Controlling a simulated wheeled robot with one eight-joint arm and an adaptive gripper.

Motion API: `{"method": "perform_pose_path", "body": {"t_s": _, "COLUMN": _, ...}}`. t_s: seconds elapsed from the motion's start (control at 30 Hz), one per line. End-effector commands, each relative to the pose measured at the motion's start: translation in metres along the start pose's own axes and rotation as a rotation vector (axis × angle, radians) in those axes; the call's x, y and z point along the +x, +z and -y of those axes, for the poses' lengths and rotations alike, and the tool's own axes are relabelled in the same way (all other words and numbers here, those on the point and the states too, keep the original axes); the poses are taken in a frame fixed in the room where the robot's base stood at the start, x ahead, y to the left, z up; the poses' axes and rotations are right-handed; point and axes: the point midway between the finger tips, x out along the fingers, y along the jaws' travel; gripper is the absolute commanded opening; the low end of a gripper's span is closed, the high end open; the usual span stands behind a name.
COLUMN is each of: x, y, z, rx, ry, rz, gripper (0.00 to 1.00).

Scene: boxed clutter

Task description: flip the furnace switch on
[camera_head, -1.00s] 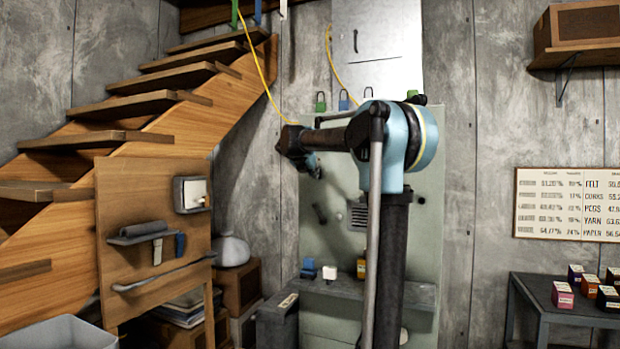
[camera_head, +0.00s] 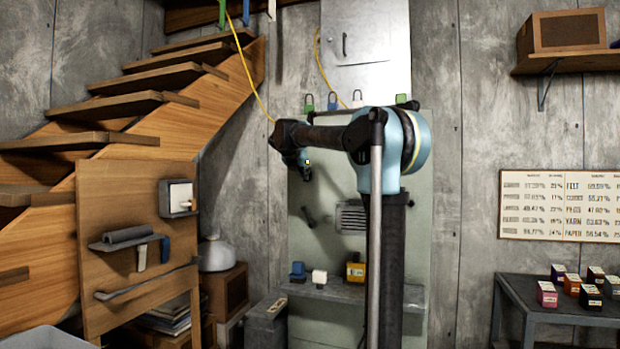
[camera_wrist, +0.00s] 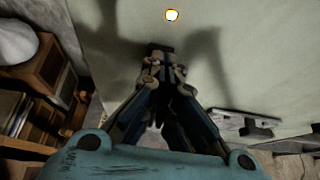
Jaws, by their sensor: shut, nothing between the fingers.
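My gripper (camera_head: 306,172) is shut and empty, in front of the pale green panel (camera_head: 400,270), at its upper left. The wrist view shows the closed fingertips (camera_wrist: 160,52) close to the panel, with their shadow on it; I cannot tell whether they touch. A small bright round spot (camera_wrist: 171,15) with an orange rim lies just beyond the fingertips; a small yellowish spot (camera_head: 308,161) shows by the gripper in the head view. A dark lever-like part (camera_head: 309,217) sits on the panel below the gripper. I cannot tell which part is the furnace switch.
A grey box with a white face (camera_head: 178,197) is on the wooden board (camera_head: 125,200) at left. Blue, white and yellow items stand on the panel's ledge (camera_head: 340,293). Stairs (camera_head: 150,100) rise at left. A dark table (camera_head: 560,312) with small boxes stands at right.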

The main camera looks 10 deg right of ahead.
Motion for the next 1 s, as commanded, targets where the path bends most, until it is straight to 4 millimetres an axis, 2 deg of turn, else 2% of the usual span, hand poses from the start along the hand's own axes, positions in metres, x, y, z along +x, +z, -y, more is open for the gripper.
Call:
{"method": "perform_pose_path", "body": {"t_s": 0.6, "x": -0.007, "y": 0.015, "z": 0.001, "rx": 0.0, "ry": -0.001, "rz": 0.001, "gripper": 0.0}}
{"method": "perform_pose_path", "body": {"t_s": 1.0, "x": -0.01, "y": 0.012, "z": 0.002, "rx": 0.0, "ry": -0.002, "rz": 0.001, "gripper": 0.0}}
